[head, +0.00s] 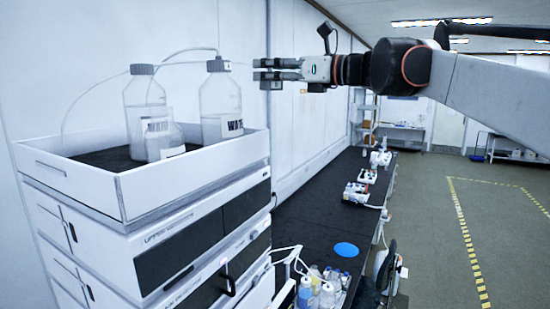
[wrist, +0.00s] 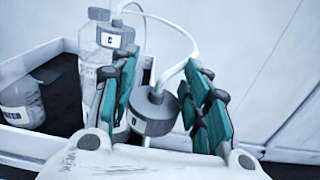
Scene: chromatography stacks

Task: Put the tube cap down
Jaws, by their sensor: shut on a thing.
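My gripper (wrist: 160,98) is shut on a grey tube cap (wrist: 153,112) marked D, with a white tube running up from it. In the head view, my gripper (head: 264,75) is in the air to the right of the bottles, above and beyond the tray's right edge. The held cap is hard to make out there. Another grey cap (wrist: 114,36) marked C, also with a tube, sits at the bottles in the wrist view. A tall clear bottle labelled WATER (head: 221,100) has a grey cap on it in the head view. A second tall bottle (head: 145,96) is capped too.
The white tray (head: 200,163) on top of the instrument stack (head: 190,250) holds the bottles, with a smaller labelled bottle (head: 165,142) in front. A wall stands behind. The dark bench (head: 315,215) below carries small bottles and devices.

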